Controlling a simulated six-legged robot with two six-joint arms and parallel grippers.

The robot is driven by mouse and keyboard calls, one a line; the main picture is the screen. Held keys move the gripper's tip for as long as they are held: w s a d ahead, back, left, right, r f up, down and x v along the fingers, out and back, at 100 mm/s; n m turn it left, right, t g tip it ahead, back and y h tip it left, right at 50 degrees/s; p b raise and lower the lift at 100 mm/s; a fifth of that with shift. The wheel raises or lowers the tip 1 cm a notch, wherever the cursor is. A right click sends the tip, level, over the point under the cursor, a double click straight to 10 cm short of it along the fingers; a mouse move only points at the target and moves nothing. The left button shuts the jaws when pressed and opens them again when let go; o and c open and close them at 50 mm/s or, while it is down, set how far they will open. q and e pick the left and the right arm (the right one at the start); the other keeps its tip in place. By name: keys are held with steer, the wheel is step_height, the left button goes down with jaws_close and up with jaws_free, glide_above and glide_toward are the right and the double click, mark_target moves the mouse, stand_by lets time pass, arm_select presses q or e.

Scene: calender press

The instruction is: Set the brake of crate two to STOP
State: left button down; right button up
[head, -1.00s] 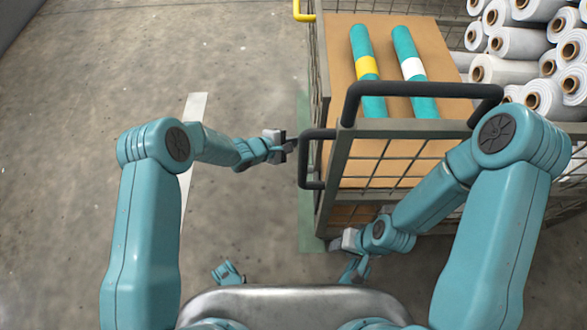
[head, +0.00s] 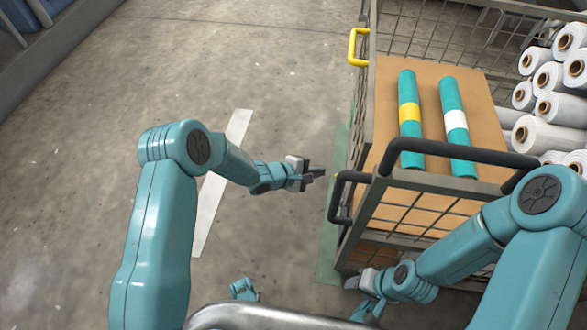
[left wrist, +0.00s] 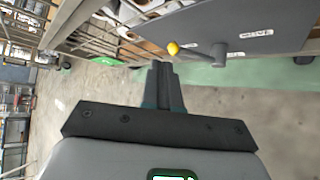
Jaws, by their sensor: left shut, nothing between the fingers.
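The crate (head: 372,110) is a wire-mesh cart on the right of the head view; no number shows on it. In the left wrist view a grey panel (left wrist: 205,30) on its side carries a lever with a yellow knob (left wrist: 173,48) and a grey hub (left wrist: 218,54). The knob points left of the hub, away from a label reading MOVE (left wrist: 257,33). A second label beside the hub is unreadable. My left gripper (head: 318,172) is shut and empty, left of the crate; its fingers (left wrist: 163,85) are below the knob, apart from it. My right gripper (head: 352,284) is low by the crate's front, its jaws unclear.
A black side handle (head: 334,195) juts out close to my left gripper, and a black push bar (head: 450,152) crosses the crate's near end. Two teal rolls (head: 411,145) lie on the crate's brown board. White rolls (head: 548,137) are stacked at right. The floor at left is clear.

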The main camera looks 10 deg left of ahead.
arm_select(q)
steer(key=p+v, duration=0.3)
steer(key=v, duration=0.8)
